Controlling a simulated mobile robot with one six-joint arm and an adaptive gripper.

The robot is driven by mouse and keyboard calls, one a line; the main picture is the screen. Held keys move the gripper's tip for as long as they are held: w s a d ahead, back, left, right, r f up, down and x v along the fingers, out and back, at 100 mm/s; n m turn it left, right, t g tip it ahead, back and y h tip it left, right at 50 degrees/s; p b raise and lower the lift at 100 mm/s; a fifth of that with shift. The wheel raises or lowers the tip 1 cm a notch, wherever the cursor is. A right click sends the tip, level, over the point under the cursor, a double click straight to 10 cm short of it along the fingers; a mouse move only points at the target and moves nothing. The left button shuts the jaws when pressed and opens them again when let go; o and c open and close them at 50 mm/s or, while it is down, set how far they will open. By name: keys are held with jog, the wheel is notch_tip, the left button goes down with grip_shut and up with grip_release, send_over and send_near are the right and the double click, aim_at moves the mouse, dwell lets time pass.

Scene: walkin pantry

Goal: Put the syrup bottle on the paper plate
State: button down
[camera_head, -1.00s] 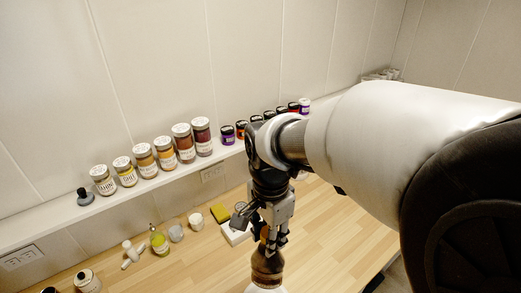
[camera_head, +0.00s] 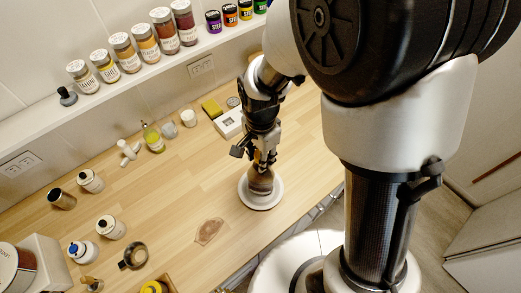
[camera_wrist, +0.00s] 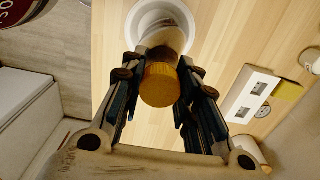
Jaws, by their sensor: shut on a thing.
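The syrup bottle (camera_head: 262,182) is brown with a yellow-orange cap, which shows in the wrist view (camera_wrist: 160,85). My gripper (camera_head: 264,158) is shut on the bottle near its cap, one finger on each side. The bottle is upright over the white round paper plate (camera_head: 262,203), near the counter's front edge. The plate's rim also shows behind the bottle in the wrist view (camera_wrist: 143,14). The bottle's base appears within the plate's rim, but I cannot tell whether it touches the plate.
A white box (camera_head: 228,123) and a yellow sponge (camera_head: 211,108) lie behind my gripper. A green bottle (camera_head: 152,138) and white cups stand to the left. Jars line the wall shelf. A brown flat patch (camera_head: 208,231) lies front left. The counter between is clear.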

jog(key=shift+f, duration=0.4)
jog(key=shift+f, duration=0.15)
jog(key=c, duration=1.2)
grip_release()
notch_tip(320, 180, up, 12)
jog(key=shift+r+p, duration=0.2)
jog(key=shift+p, duration=0.8)
jog(key=s+d+r+n+t, duration=0.1)
jog(key=s+d+r+n, duration=0.2)
jog(key=s, duration=0.1)
jog(key=s+d+r+n+t, duration=0.2)
jog(key=s+d+r+n, duration=0.2)
jog(key=s, duration=0.1)
jog(key=s+d+r+n+t, duration=0.1)
jog(key=s+d+r+n, duration=0.3)
jog(key=shift+s+r+t, duration=0.2)
jog(key=shift+s+t, duration=0.1)
